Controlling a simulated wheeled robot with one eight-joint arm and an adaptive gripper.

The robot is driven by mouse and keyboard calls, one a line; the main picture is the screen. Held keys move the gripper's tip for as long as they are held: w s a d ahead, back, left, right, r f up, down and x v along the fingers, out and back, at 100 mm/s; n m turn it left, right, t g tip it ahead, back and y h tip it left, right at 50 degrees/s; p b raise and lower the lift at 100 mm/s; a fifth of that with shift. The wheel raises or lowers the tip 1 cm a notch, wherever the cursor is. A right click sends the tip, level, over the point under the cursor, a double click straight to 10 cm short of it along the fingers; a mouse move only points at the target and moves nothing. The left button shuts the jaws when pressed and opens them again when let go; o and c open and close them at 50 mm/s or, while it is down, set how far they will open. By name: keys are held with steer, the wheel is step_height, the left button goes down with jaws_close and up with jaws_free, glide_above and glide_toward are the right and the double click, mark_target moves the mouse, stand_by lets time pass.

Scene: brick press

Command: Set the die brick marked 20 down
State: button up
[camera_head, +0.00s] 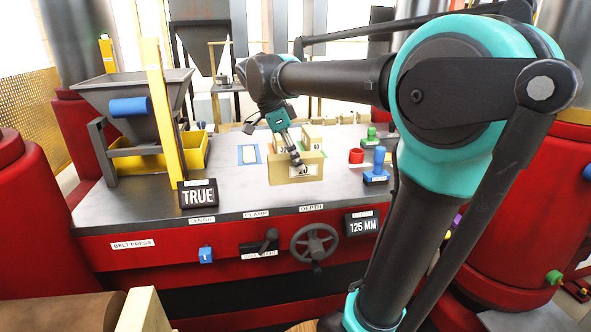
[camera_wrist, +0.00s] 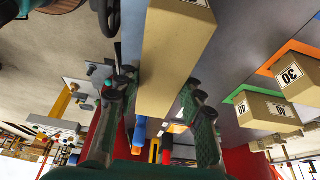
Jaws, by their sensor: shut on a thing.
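My gripper (camera_head: 298,165) reaches down onto a tan brick (camera_head: 284,174) over the press table. A blue-outlined spot (camera_head: 249,154) lies to the left.
The grey table (camera_head: 235,190) has free room left of the brick. A hopper (camera_head: 135,90) with a yellow post (camera_head: 163,110) stands at left. A TRUE sign (camera_head: 198,195) sits near the front edge.

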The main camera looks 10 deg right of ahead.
mark_target(295, 169)
steer(key=shift+f, duration=1.75)
steer(key=shift+f, duration=0.15)
steer(key=o, duration=1.1)
steer(key=shift+c, duration=0.2)
steer(key=v, duration=1.2)
